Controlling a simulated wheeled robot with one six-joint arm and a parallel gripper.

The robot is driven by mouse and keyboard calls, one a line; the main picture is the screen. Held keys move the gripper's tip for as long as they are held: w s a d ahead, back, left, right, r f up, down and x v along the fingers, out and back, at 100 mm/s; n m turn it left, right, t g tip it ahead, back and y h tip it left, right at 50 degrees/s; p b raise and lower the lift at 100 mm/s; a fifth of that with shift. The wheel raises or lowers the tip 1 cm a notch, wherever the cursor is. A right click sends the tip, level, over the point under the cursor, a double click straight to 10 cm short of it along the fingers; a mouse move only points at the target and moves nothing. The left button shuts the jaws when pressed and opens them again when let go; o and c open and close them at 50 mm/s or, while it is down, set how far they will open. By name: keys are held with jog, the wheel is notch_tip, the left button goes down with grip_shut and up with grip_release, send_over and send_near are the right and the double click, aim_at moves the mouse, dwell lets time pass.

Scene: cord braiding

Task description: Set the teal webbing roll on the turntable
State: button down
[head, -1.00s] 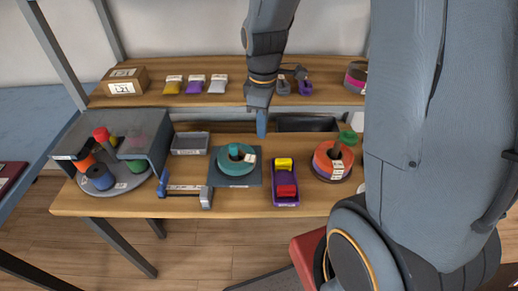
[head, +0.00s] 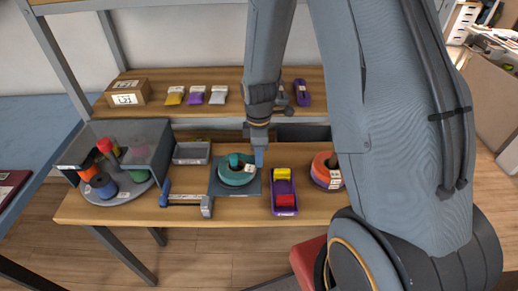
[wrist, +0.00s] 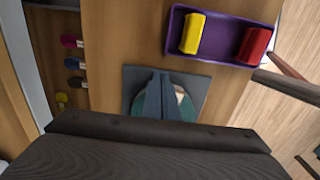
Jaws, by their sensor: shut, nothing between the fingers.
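The teal webbing roll (head: 236,178) lies flat on a dark square mat (head: 222,191) in the middle of the bench. The turntable (head: 123,192) is a grey round plate at the left, partly under a grey clear-sided hood (head: 155,135), with several coloured spools on it. My gripper (head: 259,160) points down, shut and empty, at the roll's right edge in the head view; I cannot tell whether it touches. In the wrist view my shut fingers (wrist: 160,85) stand in front of the roll (wrist: 187,108) and hide part of it.
A purple tray (head: 284,209) with yellow and red pieces is right of the mat. An orange-red roll (head: 322,170) stands further right, partly behind my arm. A blue-and-grey clamp-like tool (head: 185,199) lies between turntable and mat. A grey bin (head: 192,153) is behind it.

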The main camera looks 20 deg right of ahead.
jog(key=shift+f, duration=0.55)
jog(key=shift+w+a, duration=0.3)
jog(key=shift+a, duration=0.55)
jog(key=shift+r, duration=0.1)
